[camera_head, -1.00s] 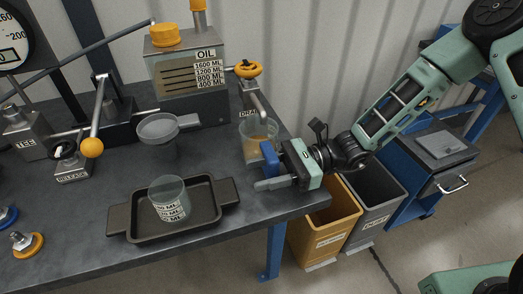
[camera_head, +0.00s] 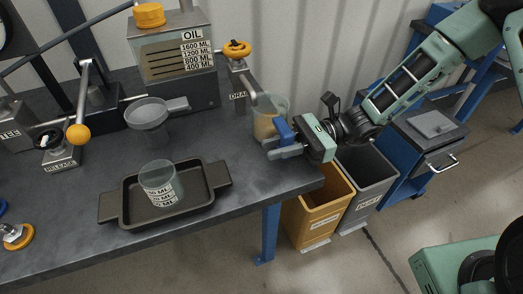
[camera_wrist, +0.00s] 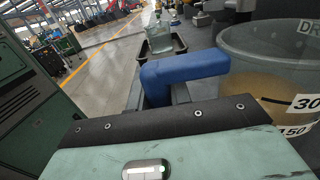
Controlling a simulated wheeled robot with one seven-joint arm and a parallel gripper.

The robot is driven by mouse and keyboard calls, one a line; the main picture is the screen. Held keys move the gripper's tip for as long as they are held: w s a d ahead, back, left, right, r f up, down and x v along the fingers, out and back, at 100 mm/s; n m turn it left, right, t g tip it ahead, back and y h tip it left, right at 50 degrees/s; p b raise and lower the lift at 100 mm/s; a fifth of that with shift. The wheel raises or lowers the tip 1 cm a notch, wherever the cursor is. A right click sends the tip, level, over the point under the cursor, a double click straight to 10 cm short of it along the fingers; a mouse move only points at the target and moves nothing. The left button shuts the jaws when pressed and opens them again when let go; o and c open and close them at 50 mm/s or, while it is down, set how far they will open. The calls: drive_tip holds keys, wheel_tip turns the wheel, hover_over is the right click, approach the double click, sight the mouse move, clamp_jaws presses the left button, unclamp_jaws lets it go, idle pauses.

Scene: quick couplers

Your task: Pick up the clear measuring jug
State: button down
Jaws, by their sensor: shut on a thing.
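The clear measuring jug (camera_head: 267,125) holds some amber liquid and is by the drain spout, near the right edge of the workbench. My gripper (camera_head: 284,141) reaches in from the right and is shut on the jug's near side. A blue part sits between the jaws' base and the jug; I cannot tell whether it is a handle or a finger. In the wrist view the jug (camera_wrist: 270,75) is large at the right, with volume marks and liquid inside. Its base is partly hidden, so any gap to the bench is unclear.
A black tray (camera_head: 113,207) holds another clear cup (camera_head: 158,180). A funnel (camera_head: 147,113) stands behind it. The oil tank (camera_head: 172,60) and drain valve (camera_head: 238,75) are close behind the jug. Yellow and grey bins (camera_head: 318,208) stand below the bench's right end.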

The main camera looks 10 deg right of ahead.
drive_tip(key=v, duration=1.3)
drive_tip(key=shift+b, duration=0.45)
drive_tip(key=shift+d, duration=0.1)
drive_tip(key=c, duration=1.9)
unclamp_jaws()
clamp_jaws()
